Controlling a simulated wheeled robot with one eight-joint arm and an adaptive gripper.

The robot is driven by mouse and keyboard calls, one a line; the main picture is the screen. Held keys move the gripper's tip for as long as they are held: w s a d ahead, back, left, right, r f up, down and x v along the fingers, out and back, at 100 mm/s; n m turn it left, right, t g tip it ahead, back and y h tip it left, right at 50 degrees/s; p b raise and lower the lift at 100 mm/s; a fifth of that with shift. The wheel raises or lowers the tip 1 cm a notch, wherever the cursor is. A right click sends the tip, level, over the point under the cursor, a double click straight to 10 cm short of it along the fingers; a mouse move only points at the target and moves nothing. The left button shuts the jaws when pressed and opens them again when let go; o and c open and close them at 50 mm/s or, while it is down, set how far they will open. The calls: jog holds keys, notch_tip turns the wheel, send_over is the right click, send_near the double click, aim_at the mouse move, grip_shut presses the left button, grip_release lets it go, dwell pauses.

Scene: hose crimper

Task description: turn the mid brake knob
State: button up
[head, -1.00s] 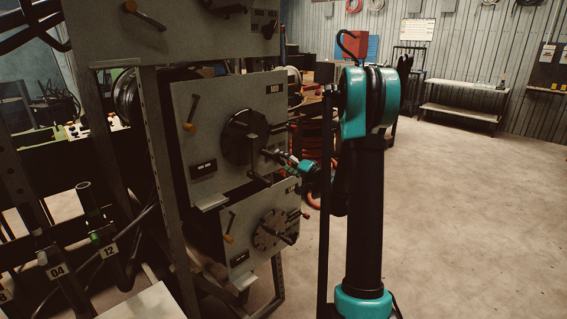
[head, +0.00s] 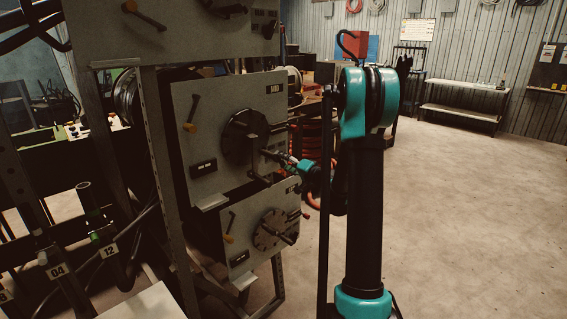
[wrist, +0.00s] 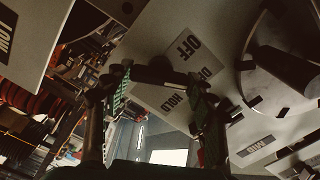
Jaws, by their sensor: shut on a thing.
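The mid panel (head: 205,125) is a grey plate with a round dark reel hub, and its MID label (wrist: 254,149) shows in the wrist view. The mid brake knob (wrist: 158,73) is a dark bar beside a white label (wrist: 180,72) reading OFF, a partly hidden word and HOLD. My gripper (wrist: 163,92) has a green-padded finger on each side of the knob and is shut on it. In the head view my gripper (head: 286,159) reaches the right edge of the mid panel; the knob cannot be made out there.
The low panel (head: 262,222) with its own hub and levers is just below. An upper panel (head: 165,30) is above. A crank-like handle (head: 262,178) sticks out from the mid hub close to my gripper. Open floor (head: 460,210) lies to the right.

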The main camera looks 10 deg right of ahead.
jog(key=m, duration=1.1)
jog(key=shift+m, duration=0.3)
dwell(0.6)
jog(key=o, duration=1.2)
jog(key=shift+c, duration=0.2)
jog(key=shift+d, duration=0.1)
jog(key=v, duration=1.2)
